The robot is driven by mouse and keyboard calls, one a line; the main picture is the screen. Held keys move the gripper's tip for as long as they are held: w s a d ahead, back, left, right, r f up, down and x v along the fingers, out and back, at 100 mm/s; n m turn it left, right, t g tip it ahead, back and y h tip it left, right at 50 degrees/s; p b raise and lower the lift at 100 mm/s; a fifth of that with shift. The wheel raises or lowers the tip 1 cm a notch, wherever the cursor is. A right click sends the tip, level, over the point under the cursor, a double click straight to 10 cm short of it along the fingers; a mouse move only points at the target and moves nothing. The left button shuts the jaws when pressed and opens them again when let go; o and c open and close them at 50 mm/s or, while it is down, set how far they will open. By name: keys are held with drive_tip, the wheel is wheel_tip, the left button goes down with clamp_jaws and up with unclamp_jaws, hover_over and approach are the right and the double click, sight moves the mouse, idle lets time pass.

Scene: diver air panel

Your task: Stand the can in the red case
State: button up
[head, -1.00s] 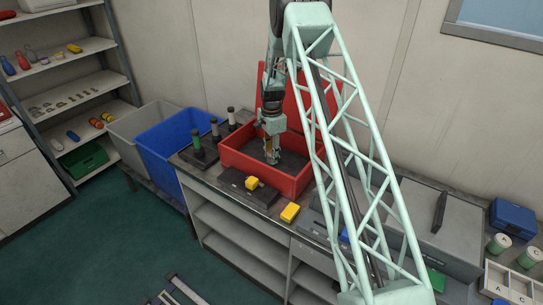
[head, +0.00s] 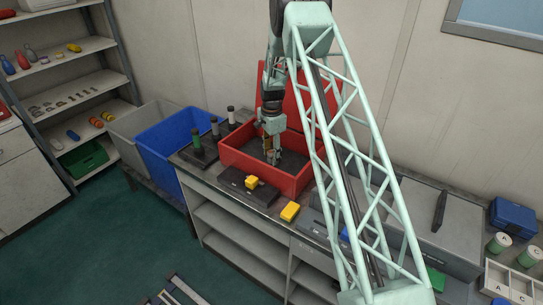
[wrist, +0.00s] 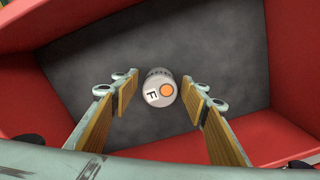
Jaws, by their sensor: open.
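The red case (head: 243,163) stands open on the bench, its lid (head: 297,98) raised at the back. In the wrist view its red wall (wrist: 30,100) surrounds a dark grey floor (wrist: 215,50). The can (wrist: 159,90) is inside the case, seen from above, with a pale top bearing a letter F and an orange dot. It looks upright on the floor. My gripper (wrist: 158,108) is open, with one finger on each side of the can and a visible gap on both sides. In the head view my gripper (head: 272,155) reaches down into the case; the can is hidden there.
Dark bottles (head: 197,140) stand on the bench left of the case. A yellow block (head: 290,211) lies in front of it. A blue bin (head: 165,140) stands at the left. A large grey box (head: 440,225) and pale cans (head: 499,243) are at the right.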

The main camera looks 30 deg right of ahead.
drive_tip(key=shift+r, duration=0.2)
wheel_tip(320, 180, up, 12)
drive_tip(key=b, duration=0.1)
idle(0.7)
idle(0.6)
